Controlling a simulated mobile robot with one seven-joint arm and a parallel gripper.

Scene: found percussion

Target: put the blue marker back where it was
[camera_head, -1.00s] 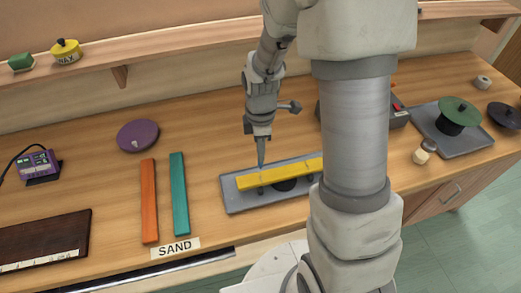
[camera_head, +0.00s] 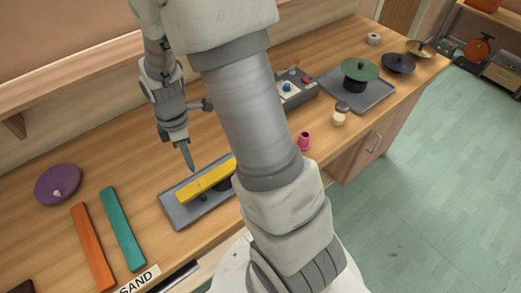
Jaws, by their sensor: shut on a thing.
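My gripper (camera_head: 180,140) is shut on a slim, pointed, slate-blue thing, which I take to be the blue marker (camera_head: 187,156). It points down, its tip close to the left end of the yellow bar (camera_head: 204,181). I cannot tell whether the tip touches the bar or hangs just above it. The yellow bar lies over a dark support on a grey tray (camera_head: 175,211). My arm hides the right end of the bar and tray.
Teal (camera_head: 122,229) and orange (camera_head: 92,246) bars lie left, by a SAND label (camera_head: 139,280) and a purple disc (camera_head: 58,184). A shelf (camera_head: 70,70) overhangs the back.

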